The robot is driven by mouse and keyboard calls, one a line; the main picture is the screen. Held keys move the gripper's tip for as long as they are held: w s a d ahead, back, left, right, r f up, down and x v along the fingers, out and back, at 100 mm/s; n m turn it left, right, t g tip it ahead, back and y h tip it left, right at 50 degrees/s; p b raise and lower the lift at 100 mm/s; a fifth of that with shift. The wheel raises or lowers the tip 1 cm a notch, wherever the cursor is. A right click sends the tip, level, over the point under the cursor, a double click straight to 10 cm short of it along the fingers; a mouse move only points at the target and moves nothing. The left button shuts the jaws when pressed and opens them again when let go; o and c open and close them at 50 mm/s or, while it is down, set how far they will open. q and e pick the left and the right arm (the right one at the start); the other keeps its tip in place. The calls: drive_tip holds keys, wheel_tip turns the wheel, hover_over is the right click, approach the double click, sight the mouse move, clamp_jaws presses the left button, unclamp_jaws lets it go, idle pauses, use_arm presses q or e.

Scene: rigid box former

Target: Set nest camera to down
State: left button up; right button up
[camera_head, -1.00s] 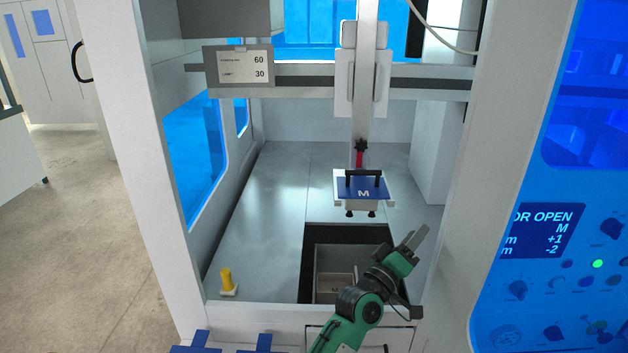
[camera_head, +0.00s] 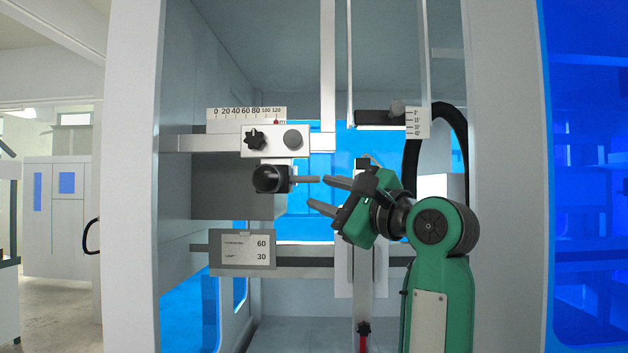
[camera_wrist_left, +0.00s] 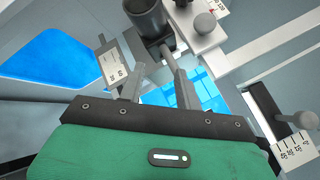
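The camera appears to be the black cylinder (camera_head: 268,179) under the white carriage (camera_head: 300,150) in the head view. Its dark round end faces toward me, and a grey rod sticks out to its right. My left gripper (camera_head: 316,191) is open just right of the rod's end, its fingers pointing left. In the left wrist view the black cylinder (camera_wrist_left: 147,17) is at the top, and its rod runs down toward the space between my open fingers (camera_wrist_left: 159,74). I cannot tell whether they touch it. My right gripper is not in view.
A 0–120 ruler (camera_head: 246,113), a black star knob (camera_head: 255,137) and a grey knob (camera_head: 292,139) sit above the cylinder. An angle scale (camera_head: 417,122) stands right beside a black bar (camera_head: 375,118). A 60/30 sign (camera_head: 242,249) hangs below.

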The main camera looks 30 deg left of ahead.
sight(312, 178)
use_arm(q)
drive_tip(key=s+d+r+n+t+h, duration=0.2)
drive_tip(key=s+d+r+t+h, duration=0.25)
drive_tip(key=d+r+h, duration=0.2)
drive_tip(key=shift+h, duration=0.35)
drive_tip(key=p+x, duration=0.1)
drive_tip(key=x, duration=0.3)
drive_tip(key=p+x, duration=0.2)
drive_tip(key=x, duration=0.2)
drive_tip(key=p+x, duration=0.2)
drive_tip(key=x, duration=0.3)
drive_tip(key=shift+s+a+f, duration=0.1)
drive_tip(key=shift+s+a, duration=0.2)
drive_tip(key=shift+s, duration=0.05)
drive_tip(key=shift+w+a+f, duration=0.2)
drive_tip(key=shift+a+f, duration=0.05)
drive_tip(key=shift+a, duration=0.1)
drive_tip(key=shift+c, duration=0.2)
clamp_jaws()
